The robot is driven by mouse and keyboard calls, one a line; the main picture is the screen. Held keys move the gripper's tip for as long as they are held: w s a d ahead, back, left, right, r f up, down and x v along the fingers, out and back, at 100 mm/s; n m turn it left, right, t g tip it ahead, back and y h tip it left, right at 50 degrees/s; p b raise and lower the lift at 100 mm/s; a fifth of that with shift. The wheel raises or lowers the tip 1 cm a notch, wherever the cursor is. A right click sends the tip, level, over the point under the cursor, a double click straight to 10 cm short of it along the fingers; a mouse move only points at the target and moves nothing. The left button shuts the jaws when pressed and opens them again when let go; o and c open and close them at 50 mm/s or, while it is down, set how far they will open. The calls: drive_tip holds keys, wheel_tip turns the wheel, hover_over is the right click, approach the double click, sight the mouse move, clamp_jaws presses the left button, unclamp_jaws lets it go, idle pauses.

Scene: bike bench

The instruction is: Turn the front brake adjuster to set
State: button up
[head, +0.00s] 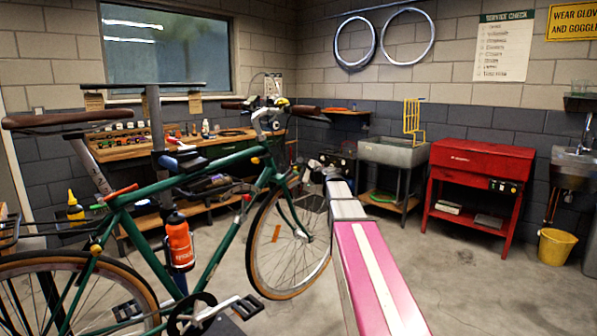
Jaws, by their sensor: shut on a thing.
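A green bicycle (190,175) stands on the left, its front wheel (262,262) turned toward the middle. My pink and white arm reaches away from me to the right side of that wheel. My gripper (312,168) is small and partly hidden at the arm's far end, by the upper right of the front wheel. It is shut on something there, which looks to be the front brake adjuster. The adjuster itself is too small and covered to make out, so its setting cannot be read.
A wooden workbench (125,152) with tools stands behind the bicycle. A grey sink (393,152) and a red cart (478,165) stand along the back wall. A yellow bucket (556,247) is at the right. The concrete floor (470,285) right of my arm is clear.

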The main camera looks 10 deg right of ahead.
drive_tip(key=n, duration=0.4)
drive_tip(key=shift+n, duration=0.3)
drive_tip(key=n, duration=0.3)
drive_tip(key=shift+n, duration=0.4)
drive_tip(key=n, duration=0.8)
drive_tip(key=shift+s, duration=0.1)
drive_tip(key=n, duration=0.4)
drive_tip(key=shift+n, duration=0.3)
drive_tip(key=n, duration=0.3)
drive_tip(key=shift+a+n, duration=0.1)
drive_tip(key=shift+n, duration=0.2)
drive_tip(key=n, duration=0.3)
drive_tip(key=shift+n, duration=2.1)
